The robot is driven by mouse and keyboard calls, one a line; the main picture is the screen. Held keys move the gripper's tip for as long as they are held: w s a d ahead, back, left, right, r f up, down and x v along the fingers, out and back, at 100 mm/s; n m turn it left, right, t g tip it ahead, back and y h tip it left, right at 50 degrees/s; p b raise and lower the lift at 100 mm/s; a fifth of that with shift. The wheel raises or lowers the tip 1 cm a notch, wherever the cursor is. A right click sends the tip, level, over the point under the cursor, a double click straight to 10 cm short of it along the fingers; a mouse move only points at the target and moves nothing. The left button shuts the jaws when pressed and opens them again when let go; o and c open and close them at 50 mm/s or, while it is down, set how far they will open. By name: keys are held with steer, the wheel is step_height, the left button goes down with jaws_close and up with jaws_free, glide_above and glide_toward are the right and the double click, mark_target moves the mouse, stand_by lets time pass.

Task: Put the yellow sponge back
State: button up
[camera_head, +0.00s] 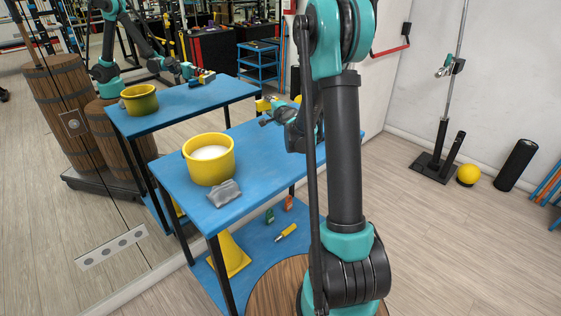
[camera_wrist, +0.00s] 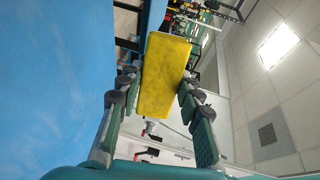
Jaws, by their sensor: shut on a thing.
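My gripper (camera_head: 281,115) is over the far part of the blue table top (camera_head: 264,150), partly hidden behind my arm. It is shut on the yellow sponge (camera_head: 263,104), which sticks out to the left of the fingers. In the wrist view the sponge (camera_wrist: 166,75) is a long yellow block between the two fingers of my gripper (camera_wrist: 158,92), with the blue table surface to its left. I cannot tell whether the sponge touches the table.
A yellow bucket (camera_head: 223,158) with white contents stands on the table, with a grey cloth (camera_head: 224,193) beside it. The lower shelf (camera_head: 262,246) holds a yellow cone (camera_head: 229,256) and small tools. A mirror at left reflects the table.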

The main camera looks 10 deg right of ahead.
steer(key=a+r+n+g+y, duration=0.1)
steer(key=a+n+g+y, duration=0.3)
steer(key=a+n+g, duration=0.25)
step_height(320, 180, up, 11)
steer(key=n+g+h, duration=0.8)
steer(key=n+g, duration=0.1)
steer(key=n, duration=0.6)
glide_above(282, 161)
step_height(282, 161, down, 19)
steer(key=shift+w, duration=0.15)
steer(key=shift+f, duration=0.3)
steer(key=shift+c, duration=0.5)
steer(key=o, duration=1.2)
steer(key=shift+o, duration=0.2)
